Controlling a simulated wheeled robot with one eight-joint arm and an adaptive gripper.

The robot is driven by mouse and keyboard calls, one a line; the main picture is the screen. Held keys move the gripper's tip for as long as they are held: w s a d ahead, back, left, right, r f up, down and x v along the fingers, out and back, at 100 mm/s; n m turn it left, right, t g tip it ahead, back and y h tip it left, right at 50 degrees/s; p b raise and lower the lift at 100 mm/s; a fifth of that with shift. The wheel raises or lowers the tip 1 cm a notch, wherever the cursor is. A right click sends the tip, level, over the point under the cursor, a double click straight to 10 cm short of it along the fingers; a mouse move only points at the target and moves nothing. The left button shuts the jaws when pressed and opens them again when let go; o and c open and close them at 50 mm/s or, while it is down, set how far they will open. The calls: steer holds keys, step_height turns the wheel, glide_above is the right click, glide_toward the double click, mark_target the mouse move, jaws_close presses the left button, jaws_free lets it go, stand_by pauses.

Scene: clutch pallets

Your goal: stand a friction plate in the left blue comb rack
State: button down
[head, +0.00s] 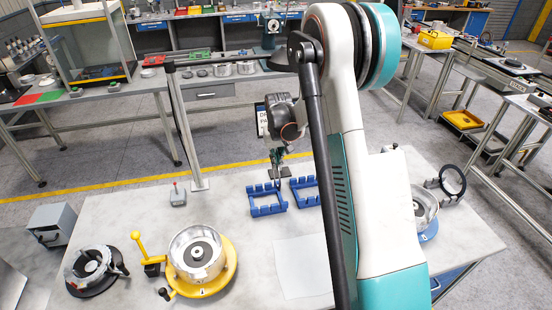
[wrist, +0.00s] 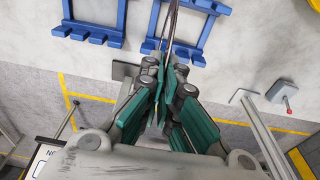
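The left blue comb rack (head: 266,209) stands on the pale table. In the wrist view, which is turned round, it is the right-hand rack (wrist: 199,50). The second blue comb rack (head: 303,195) stands beside it, partly hidden by my arm in the head view; it also shows in the wrist view (wrist: 88,33). My gripper (head: 277,160), with green finger pads (wrist: 164,92), points down over the left rack. It is shut on a thin friction plate (wrist: 173,22), seen edge-on and upright across the left rack. Whether the plate touches the rack's slots I cannot tell.
A silver drum on a yellow base (head: 200,260) and a dark clutch unit (head: 92,267) stand at front left. A grey box with a red lever (head: 178,195) is left of the racks. A black ring on a stand (head: 452,182) is at right. A pale sheet (head: 300,265) lies in front.

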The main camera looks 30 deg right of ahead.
steer(key=shift+f+b, duration=3.05)
steer(key=shift+f, duration=0.8)
steer(key=c, duration=2.3)
jaws_free()
steer(key=o, duration=0.6)
steer(key=shift+r+p, duration=1.85)
steer(key=shift+r, duration=2.2)
